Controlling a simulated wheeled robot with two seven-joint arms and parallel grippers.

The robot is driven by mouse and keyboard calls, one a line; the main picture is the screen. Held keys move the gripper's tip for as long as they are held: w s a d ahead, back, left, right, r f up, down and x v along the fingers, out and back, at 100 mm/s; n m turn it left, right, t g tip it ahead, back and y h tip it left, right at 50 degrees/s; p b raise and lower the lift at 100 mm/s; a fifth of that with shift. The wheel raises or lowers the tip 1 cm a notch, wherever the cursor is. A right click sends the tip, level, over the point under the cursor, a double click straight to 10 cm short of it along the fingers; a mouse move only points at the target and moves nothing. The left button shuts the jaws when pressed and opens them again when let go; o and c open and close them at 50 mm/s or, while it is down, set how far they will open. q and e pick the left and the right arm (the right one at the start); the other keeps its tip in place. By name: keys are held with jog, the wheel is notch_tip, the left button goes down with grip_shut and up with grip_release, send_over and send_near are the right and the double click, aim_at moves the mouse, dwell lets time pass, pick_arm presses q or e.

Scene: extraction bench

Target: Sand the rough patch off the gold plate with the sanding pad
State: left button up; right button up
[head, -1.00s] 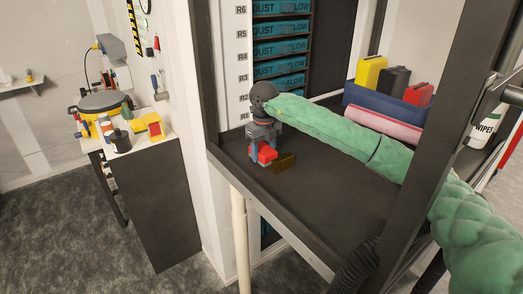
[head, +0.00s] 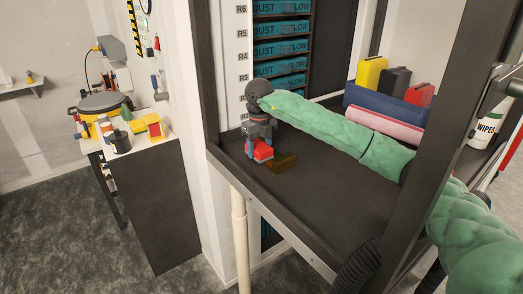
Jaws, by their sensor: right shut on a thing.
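The gold plate (head: 283,163) lies flat on the dark bench top, near its left end, and looks dark brown-gold. My right gripper (head: 260,146) points down just left of the plate. It is shut on a red block (head: 263,151), which I take to be the sanding pad. The pad is beside or over the plate's left edge; I cannot tell whether it touches the plate. The gripper and pad hide part of the plate's left side. I cannot make out the rough patch. My left gripper is not in view.
The dark bench (head: 330,192) is mostly bare in front, with a raised rim. Blue bin (head: 378,107) with yellow, black and red items and a pink roll (head: 383,124) stand at the back. A dark post (head: 450,110) rises at the right. A side table (head: 148,200) stands left.

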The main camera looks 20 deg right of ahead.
aim_at(265, 150)
jog(key=shift+s+d+b, duration=0.15)
jog(key=shift+s+d, duration=0.15)
jog(key=shift+s, duration=0.4)
jog(key=shift+s+d+b, duration=0.15)
jog(key=shift+s+d, duration=0.1)
jog(key=shift+s, duration=0.45)
jog(key=shift+r, duration=0.1)
jog(key=shift+w, duration=0.1)
jog(key=shift+w+a+b, duration=0.3)
jog(key=shift+w, duration=0.4)
jog(key=shift+w+a+b, duration=0.25)
jog(key=shift+w, duration=0.4)
jog(key=shift+s+d+f+b, duration=0.1)
jog(key=shift+s+d+b, duration=0.15)
jog(key=shift+s, duration=0.5)
jog(key=shift+s+d+f+b, duration=0.15)
jog(key=shift+s+d, duration=0.15)
jog(key=shift+s, duration=0.4)
jog(key=shift+w, duration=0.15)
